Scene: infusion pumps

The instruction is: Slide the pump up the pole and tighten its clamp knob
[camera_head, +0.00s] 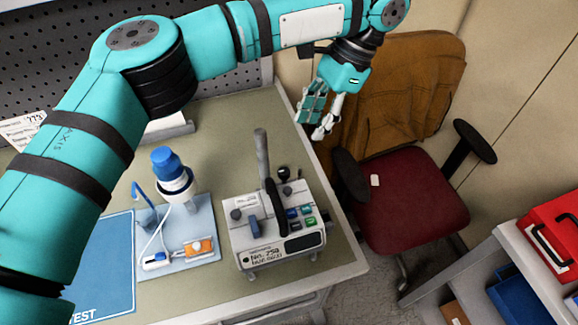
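A white boxy device (275,260) that looks like the pump sits upright near the table's right front corner. It has a dark display and several coloured buttons on top. A short grey rod (262,152) rises at its back; I cannot tell whether this is the pole. A small black knob (283,172) shows beside the rod; I cannot tell whether it is the clamp knob. My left gripper (318,116) hangs beyond the table's right edge, behind and to the right of the device, apart from it. Its fingers overlap in this view, and I see nothing held. My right gripper is not in view.
A blue-capped bottle (173,172) stands on a light tray (205,222) left of the device, beside a blue mat (108,262). A chair with a red seat (410,205) and brown jacket is right of the table. A shelf with a red case (550,235) is far right.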

